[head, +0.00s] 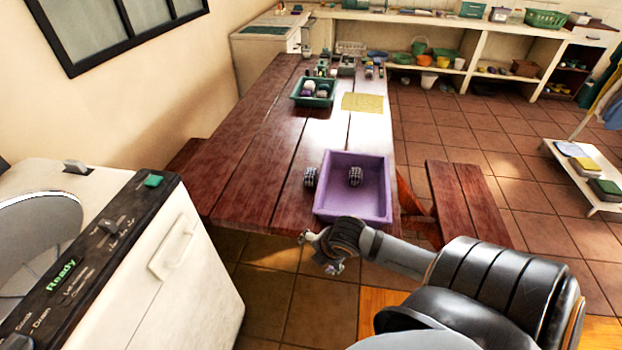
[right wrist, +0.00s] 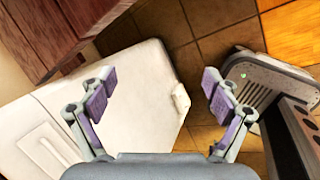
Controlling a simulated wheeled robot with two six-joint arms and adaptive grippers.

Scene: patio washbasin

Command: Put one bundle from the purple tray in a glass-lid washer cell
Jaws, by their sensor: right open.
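The purple tray (head: 365,206) sits at the near end of the wooden table. One dark checked bundle (head: 355,176) lies inside it, and a similar bundle (head: 310,177) lies on the table just left of the tray. A white washer (head: 190,275) with a dark control panel reading "Ready" stands at lower left. A round grey cell (head: 38,240) shows in its top, cut by the frame edge; I cannot tell how its lid stands. My right gripper (head: 322,250) is in front of the tray, below its near edge. In the right wrist view it is open and empty (right wrist: 157,92).
A green tray (head: 298,98) with several items and a yellow cloth (head: 362,103) lie farther along the table (head: 240,170). A wooden bench (head: 470,205) stands to the right. Shelves line the back wall. A low white table (head: 570,175) stands at far right.

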